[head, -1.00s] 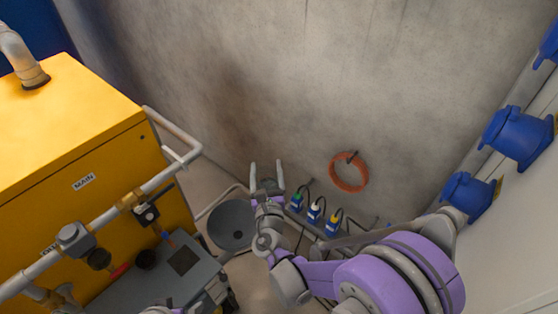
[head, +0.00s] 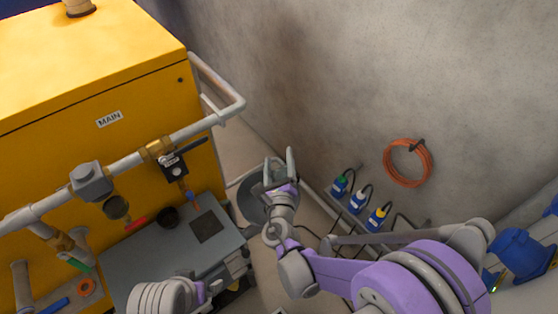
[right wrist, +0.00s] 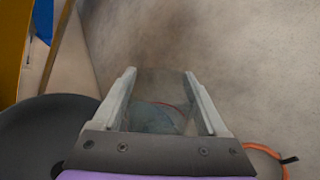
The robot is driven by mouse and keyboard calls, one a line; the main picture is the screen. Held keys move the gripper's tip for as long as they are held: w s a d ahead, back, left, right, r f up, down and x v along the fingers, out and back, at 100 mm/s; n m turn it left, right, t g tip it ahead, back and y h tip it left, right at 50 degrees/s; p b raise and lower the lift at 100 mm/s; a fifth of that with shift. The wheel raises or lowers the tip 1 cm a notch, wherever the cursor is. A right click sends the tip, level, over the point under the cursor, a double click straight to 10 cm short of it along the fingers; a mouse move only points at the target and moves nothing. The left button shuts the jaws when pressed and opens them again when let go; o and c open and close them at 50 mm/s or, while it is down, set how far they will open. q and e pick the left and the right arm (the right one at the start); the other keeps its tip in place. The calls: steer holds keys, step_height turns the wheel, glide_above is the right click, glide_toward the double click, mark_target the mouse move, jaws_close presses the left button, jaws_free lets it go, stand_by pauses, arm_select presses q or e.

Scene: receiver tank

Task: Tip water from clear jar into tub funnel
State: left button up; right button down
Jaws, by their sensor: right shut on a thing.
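My right gripper (head: 279,166) is shut on the clear jar, its two pale fingers on either side of it. The jar (right wrist: 157,112) is see-through and hard to make out; a bluish-green tint shows low in it in the right wrist view. The tub funnel, a dark grey round bowl (head: 249,203), lies just left of and below the gripper in the head view, partly hidden by it. In the right wrist view the funnel (right wrist: 35,130) is at the lower left, beside the jar. Part of my left arm shows at the bottom; its fingers are unclear.
A yellow cabinet (head: 90,75) labelled MAIN with pipes (head: 190,128) and valves fills the left. A grey unit (head: 150,255) stands below it. Coloured plugs (head: 358,203) and an orange cable coil (head: 408,163) are near the wall. Blue fittings (head: 520,250) are at right.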

steer(key=n, duration=0.2)
steer(key=shift+r+n, duration=0.3)
steer(key=shift+r, duration=0.1)
steer(key=shift+n, duration=0.3)
steer(key=shift+a+r+n, duration=0.2)
steer(key=shift+r+n, duration=0.15)
steer(key=shift+n, duration=0.75)
steer(key=shift+p, duration=0.3)
steer(key=shift+a+r+n, duration=0.15)
steer(key=shift+r+n, duration=0.05)
steer(key=shift+n, duration=1.1)
steer(key=shift+a+r, duration=0.1)
